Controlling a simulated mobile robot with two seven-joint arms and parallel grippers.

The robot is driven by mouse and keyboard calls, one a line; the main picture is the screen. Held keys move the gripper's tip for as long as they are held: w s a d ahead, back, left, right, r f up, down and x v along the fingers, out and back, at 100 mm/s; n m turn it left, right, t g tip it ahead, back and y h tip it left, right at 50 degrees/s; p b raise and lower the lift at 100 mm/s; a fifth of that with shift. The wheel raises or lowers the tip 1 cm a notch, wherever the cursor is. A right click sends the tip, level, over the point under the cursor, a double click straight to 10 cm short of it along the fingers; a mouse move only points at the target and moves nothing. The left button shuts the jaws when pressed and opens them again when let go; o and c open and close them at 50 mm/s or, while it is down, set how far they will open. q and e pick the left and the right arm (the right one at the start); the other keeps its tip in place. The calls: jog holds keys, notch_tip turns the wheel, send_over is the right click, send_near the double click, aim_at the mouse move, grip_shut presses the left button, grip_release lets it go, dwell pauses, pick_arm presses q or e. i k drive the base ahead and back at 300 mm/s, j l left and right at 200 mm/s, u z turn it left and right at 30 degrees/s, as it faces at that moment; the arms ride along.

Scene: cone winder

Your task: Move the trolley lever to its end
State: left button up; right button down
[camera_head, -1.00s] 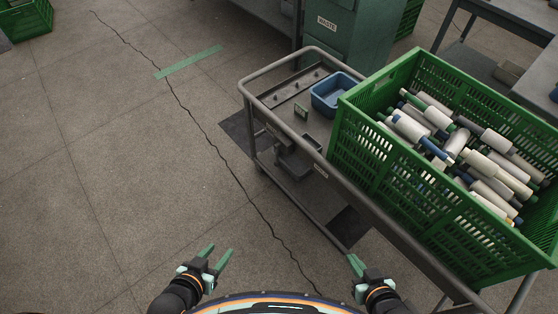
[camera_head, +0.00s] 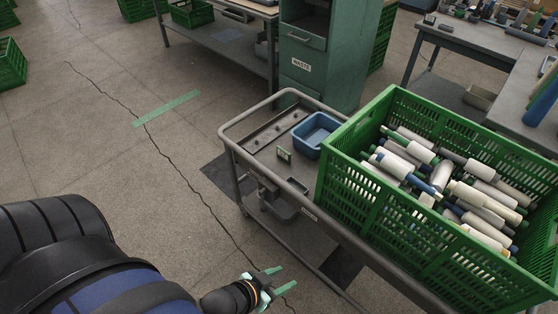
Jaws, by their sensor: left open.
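The grey metal trolley (camera_head: 232,133) stands at the centre right, with a rail around its top. No lever can be told clearly on it; a dark fitting (camera_head: 264,188) shows under the near edge of its top, too small to make out. My left gripper (camera_head: 285,279) is at the bottom centre, in front of the trolley and below that fitting in the picture. Its green fingers are open and apart, with nothing between them. My left arm fills the bottom left corner. My right gripper is not in view.
A green crate (camera_head: 340,190) full of bobbins covers the trolley's right part. A blue bin (camera_head: 304,140) and a small green card (camera_head: 284,155) are on its top. A green waste cabinet (camera_head: 303,88) stands behind. The floor (camera_head: 110,150) to the left is clear.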

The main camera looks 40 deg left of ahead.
aim_at(263, 202)
jog(key=j+z, duration=0.85)
jog(key=j, duration=0.25)
jog(key=k+j+z, duration=0.15)
jog(key=j, duration=0.2)
jog(key=j+z, duration=0.15)
jog(key=j, duration=0.25)
jog(key=k+j+z, duration=0.15)
jog(key=j, duration=0.2)
jog(key=k+j+z, duration=0.15)
jog(key=j, duration=0.2)
jog(key=k+j, duration=0.15)
jog(key=j, duration=0.2)
jog(key=k+j, duration=0.15)
jog(key=j, duration=0.25)
jog(key=k+j, duration=0.15)
jog(key=j, duration=0.2)
jog(key=k+j, duration=0.15)
jog(key=j, duration=0.25)
jog(key=k+j+z, duration=0.1)
jog(key=j, duration=0.25)
jog(key=k+j, duration=0.2)
jog(key=j, duration=0.15)
jog(key=k+j, duration=0.15)
jog(key=j, duration=0.2)
